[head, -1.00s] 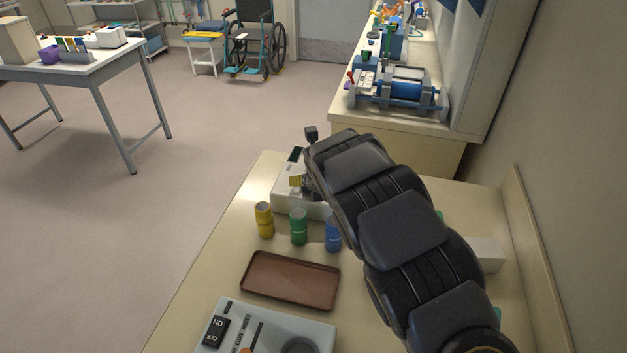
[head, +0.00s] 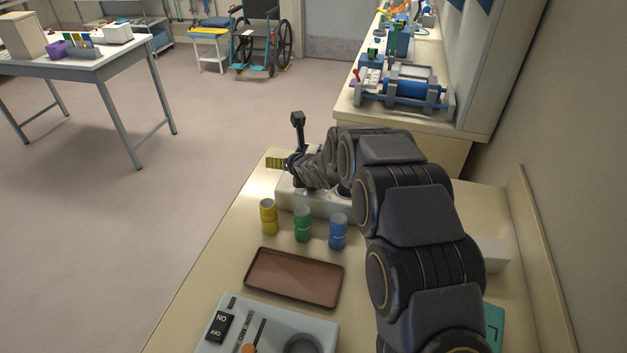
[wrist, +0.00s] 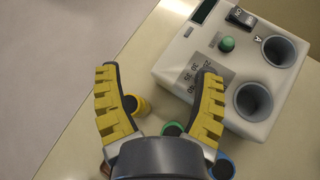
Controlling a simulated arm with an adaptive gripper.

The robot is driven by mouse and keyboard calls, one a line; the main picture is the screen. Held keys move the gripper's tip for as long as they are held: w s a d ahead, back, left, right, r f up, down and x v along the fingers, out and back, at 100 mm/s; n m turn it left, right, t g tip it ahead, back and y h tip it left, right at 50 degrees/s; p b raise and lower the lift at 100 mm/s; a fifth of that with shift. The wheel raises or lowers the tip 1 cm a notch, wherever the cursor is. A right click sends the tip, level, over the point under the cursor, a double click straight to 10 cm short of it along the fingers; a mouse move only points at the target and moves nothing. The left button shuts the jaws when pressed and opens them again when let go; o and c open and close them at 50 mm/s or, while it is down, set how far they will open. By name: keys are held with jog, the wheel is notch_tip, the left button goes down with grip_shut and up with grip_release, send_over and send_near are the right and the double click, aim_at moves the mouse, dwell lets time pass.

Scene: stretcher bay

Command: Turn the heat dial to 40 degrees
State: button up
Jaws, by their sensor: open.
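A white device (wrist: 185,65) stands at the table's far end, partly hidden by my arm in the head view (head: 318,202). In the wrist view its top has a grey plate with numbers (wrist: 205,72), a green round knob or button (wrist: 227,44) and two dark round wells. The numbers are small; 35 and 40 seem to be among them. A finger covers part of the plate, so a dial there may be hidden. My gripper (wrist: 157,72) is open and empty, with yellow ribbed pads; its right finger overlaps the device's near-left corner in view. In the head view the gripper (head: 279,164) is above the device's left end.
Yellow (head: 268,218), green (head: 303,224) and blue (head: 338,231) cylinders stand before the device. A brown tray (head: 294,277) and a grey panel (head: 213,345) with a switch lie nearer. A white block (head: 493,255) is at right.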

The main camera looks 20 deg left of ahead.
jog(key=a, duration=0.1)
jog(key=t+h, duration=0.3)
jog(key=t, duration=0.1)
send_near(313, 193)
jog(key=w+a+r, duration=0.1)
jog(key=w, duration=0.5)
jog(key=w+a, duration=0.1)
jog(key=shift+f+m, duration=0.25)
jog(key=shift+m, duration=0.05)
jog(key=shift+w+f, duration=0.35)
jog(key=shift+f, duration=0.1)
jog(key=shift+w+a+f, duration=0.15)
jog(key=shift+w+a, duration=0.1)
jog(key=shift+w, duration=0.2)
jog(key=shift+w+a, duration=0.1)
jog(key=shift+w, duration=0.75)
jog(key=shift+w+a+f, duration=0.35)
jog(key=shift+w+f, duration=0.05)
jog(key=shift+w, duration=0.15)
